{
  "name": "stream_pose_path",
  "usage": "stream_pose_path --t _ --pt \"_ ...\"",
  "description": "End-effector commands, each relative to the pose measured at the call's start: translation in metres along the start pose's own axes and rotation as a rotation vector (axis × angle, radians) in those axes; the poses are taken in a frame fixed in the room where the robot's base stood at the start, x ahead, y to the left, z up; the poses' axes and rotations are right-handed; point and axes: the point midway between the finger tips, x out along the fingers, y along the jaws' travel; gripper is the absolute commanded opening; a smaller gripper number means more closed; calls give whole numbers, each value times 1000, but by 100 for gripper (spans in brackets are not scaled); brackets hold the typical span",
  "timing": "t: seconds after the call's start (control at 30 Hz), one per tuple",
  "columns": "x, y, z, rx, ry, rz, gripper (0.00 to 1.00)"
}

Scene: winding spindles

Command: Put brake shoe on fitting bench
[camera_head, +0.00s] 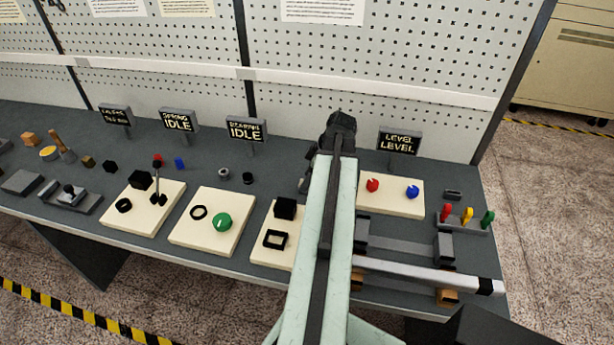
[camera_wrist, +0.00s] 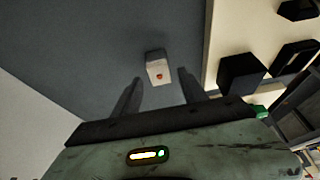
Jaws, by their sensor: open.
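A small pale block (camera_wrist: 157,67) with an orange-red mark shows in the wrist view on a dark grey surface. It lies ahead of my gripper (camera_wrist: 160,77), lined up between the two spread fingers. The jaws are open and hold nothing. I cannot tell whether this block is the brake shoe. In the head view my arm hides the spot under its wrist, and the block is not seen there. The long dark grey bench (camera_head: 105,180) runs across the head view, and my arm reaches over it. No label marks it as the fitting bench.
Pale panels with a green knob (camera_head: 222,221), a lever and black blocks stand along the bench. A panel with red and blue knobs (camera_head: 392,194) is right of my arm. A metal rail (camera_head: 425,275) runs along the front right. A pegboard (camera_head: 400,60) closes the back.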

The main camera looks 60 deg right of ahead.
Motion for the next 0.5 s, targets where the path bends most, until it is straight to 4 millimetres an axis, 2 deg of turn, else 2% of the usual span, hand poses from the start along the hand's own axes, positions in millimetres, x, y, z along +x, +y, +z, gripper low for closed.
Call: stream_pose_path --t 0.03,0.3,0.4,0.5 --pt "-18 0 -3 1 0 0 50" --pt "-83 0 -5 1 0 1 50" --pt "-100 0 -4 0 0 0 50" --pt "-108 0 -2 0 0 0 50"
